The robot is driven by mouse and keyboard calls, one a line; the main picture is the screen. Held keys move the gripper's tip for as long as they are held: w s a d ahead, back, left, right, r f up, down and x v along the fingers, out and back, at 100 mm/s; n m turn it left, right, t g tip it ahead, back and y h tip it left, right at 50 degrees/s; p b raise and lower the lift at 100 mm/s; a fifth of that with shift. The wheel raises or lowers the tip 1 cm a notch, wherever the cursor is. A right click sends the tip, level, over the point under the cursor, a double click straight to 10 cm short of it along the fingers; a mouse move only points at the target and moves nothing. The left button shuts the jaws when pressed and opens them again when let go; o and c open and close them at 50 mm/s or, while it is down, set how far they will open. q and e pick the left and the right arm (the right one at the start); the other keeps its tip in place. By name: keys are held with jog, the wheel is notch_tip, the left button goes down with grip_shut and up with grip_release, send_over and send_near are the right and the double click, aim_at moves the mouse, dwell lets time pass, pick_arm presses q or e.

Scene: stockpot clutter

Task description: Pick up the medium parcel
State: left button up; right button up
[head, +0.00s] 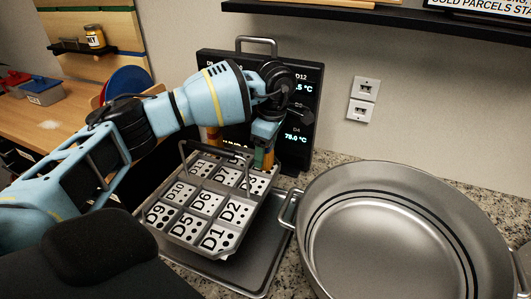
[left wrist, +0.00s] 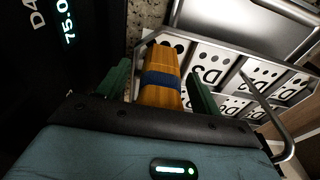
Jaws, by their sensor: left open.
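In the left wrist view, an orange-brown parcel with a blue band (left wrist: 161,78), which I take to be the medium parcel, stands between the two green fingers of my left gripper (left wrist: 160,82). The fingers are apart, one on each side of it, with a visible gap at least on the left. In the head view my left gripper (head: 264,143) points down at the far right corner of the labelled rack. Only a small orange part of the parcel (head: 268,160) shows there, mostly hidden by the gripper. My right gripper is not in view.
A metal rack with D-numbered cards (head: 185,240) and a raised handle sits on a grey tray (head: 262,262). A large steel stockpot (head: 345,190) stands at right. A dark temperature panel (head: 312,100) is behind my gripper. A wooden bench (head: 50,122) is at left.

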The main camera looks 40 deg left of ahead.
pick_arm(q)
jog(key=shift+c, duration=0.2)
jog(key=c, duration=1.1)
notch_tip(320, 180, up, 10)
jog(key=shift+r, duration=0.1)
